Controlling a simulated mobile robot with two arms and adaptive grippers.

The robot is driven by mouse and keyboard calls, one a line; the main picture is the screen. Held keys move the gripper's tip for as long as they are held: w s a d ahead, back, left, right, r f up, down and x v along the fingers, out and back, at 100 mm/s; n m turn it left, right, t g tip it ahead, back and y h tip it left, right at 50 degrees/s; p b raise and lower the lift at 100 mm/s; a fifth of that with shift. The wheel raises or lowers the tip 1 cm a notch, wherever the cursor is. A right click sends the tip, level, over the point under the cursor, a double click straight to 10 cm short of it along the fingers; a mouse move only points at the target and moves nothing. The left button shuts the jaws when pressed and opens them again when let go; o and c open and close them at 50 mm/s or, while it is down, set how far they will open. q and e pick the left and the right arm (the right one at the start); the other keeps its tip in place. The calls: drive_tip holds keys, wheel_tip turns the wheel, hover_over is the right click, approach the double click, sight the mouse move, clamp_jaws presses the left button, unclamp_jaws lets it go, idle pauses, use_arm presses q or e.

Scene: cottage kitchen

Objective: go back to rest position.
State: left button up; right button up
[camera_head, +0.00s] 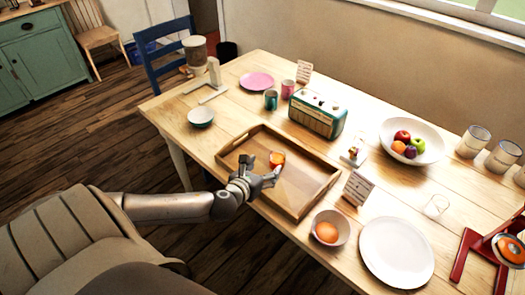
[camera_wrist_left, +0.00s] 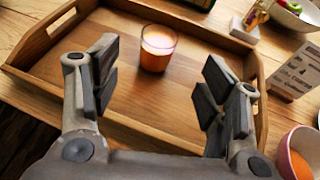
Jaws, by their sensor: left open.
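My left gripper (camera_head: 262,171) is open and empty above the near side of the wooden tray (camera_head: 307,201). In the left wrist view its two fingers (camera_wrist_left: 160,85) are spread wide, with clear space between them. A glass of orange drink (camera_head: 277,159) stands upright in the tray, just beyond the fingertips. It also shows in the left wrist view (camera_wrist_left: 157,48), apart from both fingers. My right gripper is not in either view.
A bowl with an orange item (camera_head: 329,228) and a white plate (camera_head: 397,252) are right of the tray. A teal radio (camera_head: 318,113), a fruit bowl (camera_head: 412,141) and a small sign (camera_head: 357,188) stand around it. Free floor lies left of the table.

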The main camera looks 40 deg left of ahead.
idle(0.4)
use_arm(q)
drive_tip(key=s+d+n, duration=0.1)
drive_tip(key=n, duration=0.2)
drive_tip(key=s+d+f+n+g, duration=0.1)
drive_tip(key=s+d+n, duration=0.1)
drive_tip(key=n, duration=0.1)
drive_tip(key=s+d+f+n+g, duration=0.1)
drive_tip(key=n, duration=0.1)
drive_tip(key=shift+s+d+n+y, duration=0.2)
drive_tip(key=shift+d+n+y, duration=0.1)
drive_tip(key=shift+d+n, duration=0.1)
drive_tip(key=s+d+n+g+h, duration=0.2)
drive_tip(key=s+d+n+g, duration=0.3)
drive_tip(key=s+n, duration=0.6)
drive_tip(key=s+d+n+g+h, duration=0.1)
drive_tip(key=s+d+n+g, duration=0.2)
drive_tip(key=s+d+n, duration=0.55)
wheel_tip(320, 180, down, 25)
drive_tip(key=a+n+g, duration=0.1)
drive_tip(key=a+n, duration=0.1)
drive_tip(key=n, duration=0.2)
drive_tip(key=s+a+f+g, duration=0.1)
drive_tip(key=s+a+f, duration=0.2)
drive_tip(key=s+f, duration=1.4)
drive_tip(key=shift+s+f+m, duration=0.3)
drive_tip(key=shift+m, duration=0.05)
